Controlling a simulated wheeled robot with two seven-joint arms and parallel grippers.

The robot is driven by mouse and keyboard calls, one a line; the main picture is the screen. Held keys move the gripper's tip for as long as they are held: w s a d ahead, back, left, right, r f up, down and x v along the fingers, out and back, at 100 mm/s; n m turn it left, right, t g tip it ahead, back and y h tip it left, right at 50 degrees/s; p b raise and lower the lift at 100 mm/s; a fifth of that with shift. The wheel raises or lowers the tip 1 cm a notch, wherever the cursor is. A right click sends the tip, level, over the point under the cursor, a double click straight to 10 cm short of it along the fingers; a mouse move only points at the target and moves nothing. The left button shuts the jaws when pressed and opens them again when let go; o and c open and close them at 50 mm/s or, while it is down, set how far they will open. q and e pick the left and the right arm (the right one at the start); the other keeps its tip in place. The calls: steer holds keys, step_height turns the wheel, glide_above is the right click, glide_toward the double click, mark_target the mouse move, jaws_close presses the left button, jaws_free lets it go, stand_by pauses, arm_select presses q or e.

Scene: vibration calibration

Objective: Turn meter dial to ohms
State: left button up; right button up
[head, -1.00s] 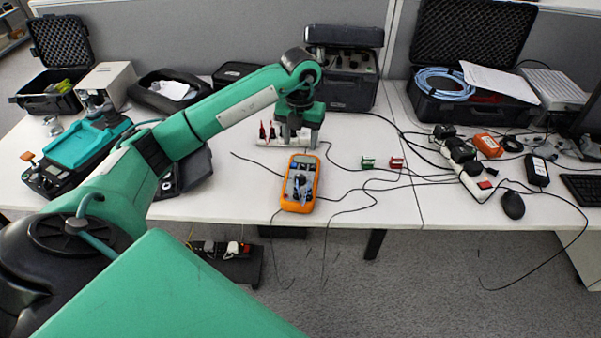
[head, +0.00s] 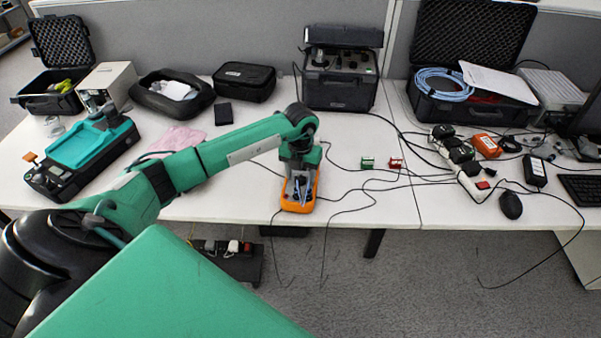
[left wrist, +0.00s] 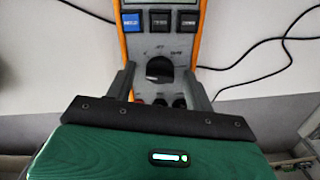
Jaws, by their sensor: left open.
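The orange-edged meter (head: 298,205) lies on the white table near its front edge, partly hidden in the head view by my left gripper (head: 299,188). In the left wrist view the meter (left wrist: 121,40) shows its grey face, a row of three buttons (left wrist: 160,20) and a dark round dial (left wrist: 160,69). My left gripper (left wrist: 162,80) is open, pointing down over the meter. Its two fingers stand on either side of the dial, with gaps to it. I cannot tell whether the fingertips are at the dial's height. My right gripper is not in view.
Black cables (head: 350,190) run across the table beside the meter. Small green (head: 367,162) and red (head: 396,163) terminals stand right of my arm. A power strip (head: 462,160) lies farther right. A black case (head: 340,92) stands behind.

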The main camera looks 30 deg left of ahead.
arm_select(q)
steer(key=c, duration=1)
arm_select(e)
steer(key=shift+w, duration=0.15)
arm_select(q)
steer(key=shift+m+b, duration=0.9)
steer(key=shift+m, duration=0.3)
steer(key=shift+m+b, duration=0.5)
steer(key=shift+m, duration=0.3)
steer(key=m+b, duration=0.1)
steer(key=m, duration=0.2)
steer(key=shift+b, duration=0.35)
steer(key=shift+m, duration=0.5)
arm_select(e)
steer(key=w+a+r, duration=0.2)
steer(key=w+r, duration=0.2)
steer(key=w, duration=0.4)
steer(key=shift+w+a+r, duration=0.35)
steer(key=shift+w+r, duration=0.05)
